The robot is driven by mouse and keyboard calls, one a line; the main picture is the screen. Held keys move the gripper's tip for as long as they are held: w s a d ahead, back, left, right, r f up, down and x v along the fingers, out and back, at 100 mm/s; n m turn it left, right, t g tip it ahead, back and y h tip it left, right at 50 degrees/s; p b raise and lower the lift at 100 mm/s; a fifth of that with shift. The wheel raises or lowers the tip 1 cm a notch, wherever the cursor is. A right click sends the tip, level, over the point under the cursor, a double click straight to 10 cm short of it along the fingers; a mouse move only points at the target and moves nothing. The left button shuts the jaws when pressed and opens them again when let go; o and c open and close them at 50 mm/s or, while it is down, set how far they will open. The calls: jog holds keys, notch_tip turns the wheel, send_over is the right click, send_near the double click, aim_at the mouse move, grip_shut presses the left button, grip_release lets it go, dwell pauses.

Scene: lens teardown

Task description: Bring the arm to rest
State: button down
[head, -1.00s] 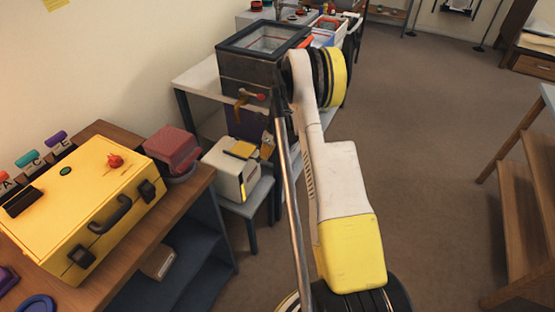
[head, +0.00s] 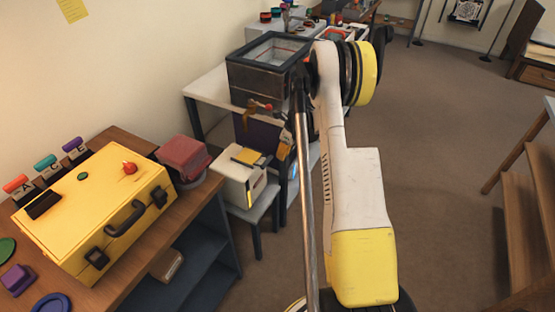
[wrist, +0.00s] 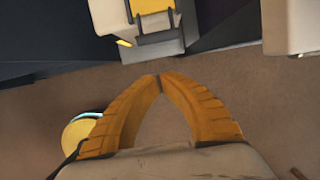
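My arm (head: 355,185), white and yellow, reaches away from me in the middle of the head view. My gripper (wrist: 157,78) shows in the wrist view as two ridged orange fingers. Their tips meet, and only brown floor shows in the gap behind them, so it is shut and empty. It is over the floor, apart from a white machine with a yellow top (wrist: 153,8) at the upper edge. In the head view I cannot clearly pick out the fingers near the arm's far end.
A yellow case (head: 95,215) and a red box (head: 183,158) stand on the wooden bench at left. A white machine (head: 243,180) sits on a low stool. A dark glass-topped box (head: 262,80) stands on a white table. Wooden steps (head: 525,215) are at right. The floor (head: 435,150) between is clear.

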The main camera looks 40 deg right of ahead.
jog(key=p+v, duration=0.1)
jog(key=v, duration=0.3)
